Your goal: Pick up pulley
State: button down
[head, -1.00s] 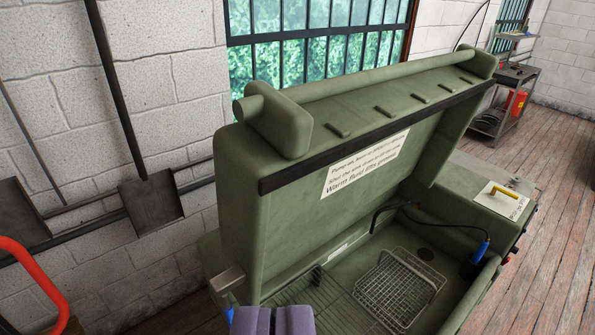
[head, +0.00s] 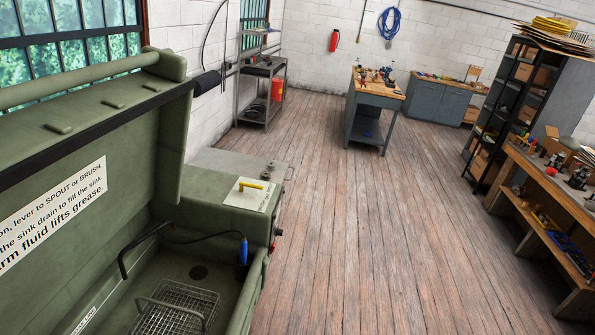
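I cannot make out a pulley in this view. Small parts lie on the wood-topped workbench (head: 380,94) in the middle distance and on the bench at the right (head: 560,190), but they are too small to name. My gripper is not in view.
A green parts washer (head: 90,150) with its lid raised stands close at left, a wire basket (head: 175,308) in its sink. A cart (head: 262,88) stands behind it. A black shelf (head: 508,105) stands at right. The plank floor (head: 350,220) between is clear.

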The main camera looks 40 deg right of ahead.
aim_at(265, 176)
jog(key=i+l+z, duration=0.1)
jog(key=l, duration=0.3)
jog(key=i+l+z, duration=0.1)
jog(key=l, duration=0.3)
jog(key=i+l+z, duration=0.1)
jog(key=i+l, duration=0.15)
jog(key=i+l+z, duration=0.1)
jog(key=l, duration=0.35)
jog(key=i+l+z, duration=0.1)
jog(key=i+l, duration=0.15)
jog(key=l, duration=0.1)
